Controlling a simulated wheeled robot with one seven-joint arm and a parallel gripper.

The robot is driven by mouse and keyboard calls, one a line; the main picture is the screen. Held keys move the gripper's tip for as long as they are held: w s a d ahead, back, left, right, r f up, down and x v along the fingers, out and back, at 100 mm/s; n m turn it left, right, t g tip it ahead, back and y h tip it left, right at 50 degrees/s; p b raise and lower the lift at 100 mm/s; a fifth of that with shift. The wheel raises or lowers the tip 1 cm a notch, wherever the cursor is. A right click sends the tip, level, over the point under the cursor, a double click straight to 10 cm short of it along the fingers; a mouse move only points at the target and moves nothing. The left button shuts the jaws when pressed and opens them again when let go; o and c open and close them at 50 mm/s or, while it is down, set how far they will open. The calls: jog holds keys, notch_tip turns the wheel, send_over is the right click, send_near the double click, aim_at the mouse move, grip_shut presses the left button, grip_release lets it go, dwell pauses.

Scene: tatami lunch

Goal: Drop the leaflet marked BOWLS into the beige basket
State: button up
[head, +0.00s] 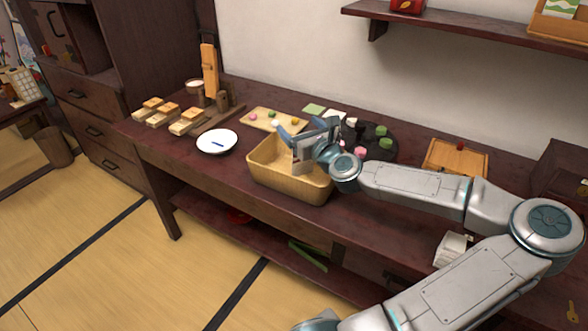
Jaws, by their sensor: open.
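The beige basket (275,178) stands near the front edge of the dark wooden counter, open side up. My gripper (295,134) is over its back right part, with blue-tipped fingers apart, so it is open. A pale, flat, upright panel (303,156) shows just under the fingers, at or inside the basket's opening. I cannot tell whether it is a leaflet, and no lettering on it is readable. A green card (313,109) and a white card (333,116) lie flat behind my gripper. I cannot read the word BOWLS anywhere.
A white plate (217,141) lies left of the basket. A wooden board with small sweets (262,119) is behind it. A dark round tray (379,153) with green and pink pieces stands right. A wooden tray (455,157) is farther right, and a shelf (470,29) hangs above.

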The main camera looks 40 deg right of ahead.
jog(key=s+b, duration=0.1)
jog(key=s, duration=0.3)
jog(key=s+a+b, duration=0.1)
jog(key=s, duration=0.4)
jog(key=s+b, duration=0.1)
jog(key=s, duration=0.3)
jog(key=shift+s+a+f+b, duration=0.1)
jog(key=shift+s+a+b, duration=0.1)
jog(key=shift+a+b, duration=0.2)
jog(key=shift+s, duration=0.1)
